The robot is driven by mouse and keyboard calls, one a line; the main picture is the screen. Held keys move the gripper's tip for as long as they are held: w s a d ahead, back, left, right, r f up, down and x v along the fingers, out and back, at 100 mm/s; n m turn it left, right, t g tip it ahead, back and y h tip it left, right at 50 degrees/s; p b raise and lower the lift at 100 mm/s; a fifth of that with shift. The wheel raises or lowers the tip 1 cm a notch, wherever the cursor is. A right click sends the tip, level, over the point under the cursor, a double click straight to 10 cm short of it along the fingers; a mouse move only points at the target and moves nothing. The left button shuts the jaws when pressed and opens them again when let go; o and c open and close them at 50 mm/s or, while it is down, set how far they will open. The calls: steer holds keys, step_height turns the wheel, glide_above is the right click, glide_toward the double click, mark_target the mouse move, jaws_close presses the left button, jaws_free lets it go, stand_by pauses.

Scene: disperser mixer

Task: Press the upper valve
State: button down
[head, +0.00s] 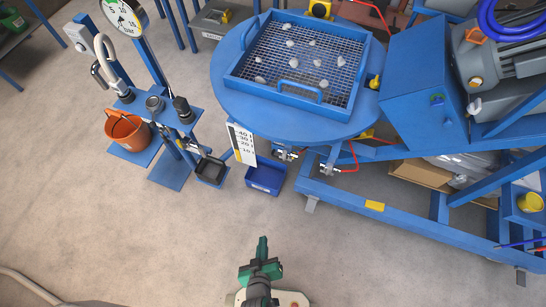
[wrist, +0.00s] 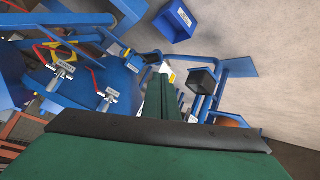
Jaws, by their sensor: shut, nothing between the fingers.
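Two small silver valves with T-shaped handles sit under the edge of the round blue table. In the head view, the left valve (head: 287,155) is slightly higher in the picture than the right valve (head: 329,168). The wrist view shows both valves, one (wrist: 62,72) by a red hose and one (wrist: 107,100) closer to my fingers. I cannot tell for sure which is the upper valve. My green gripper (head: 262,243) is shut and empty, over the floor in front of the table and apart from both valves. It also shows in the wrist view (wrist: 160,84).
A blue bin (head: 265,178) stands on the floor under the table edge, beside a white scale plate (head: 241,143). A stand with a black bin (head: 211,170) and an orange bucket (head: 126,131) is at left. A blue frame (head: 400,220) runs right. The near floor is clear.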

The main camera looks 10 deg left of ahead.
steer(key=w+a+f+n+g+h, duration=0.1)
steer(key=w+f+n+g+h, duration=0.15)
steer(key=w+f, duration=0.55)
steer(key=w+a+n+t+h, duration=0.1)
steer(key=w+n+t+h, duration=0.1)
steer(key=w+h, duration=0.3)
steer(key=w+a+r+m+t+h, duration=0.1)
steer(key=w+a+r+h, duration=0.2)
steer(key=r, duration=0.5)
steer(key=w+a+r+m+t+h, duration=0.1)
steer(key=w+a+r+h, duration=0.3)
steer(key=w+a+r, duration=0.2)
step_height(320, 180, up, 2)
steer(key=shift+w+a+r, duration=0.15)
steer(key=shift+w, duration=0.35)
glide_toward(284, 156)
steer(key=w+d, duration=0.3)
steer(key=w, duration=0.2)
steer(key=shift+d, duration=0.3)
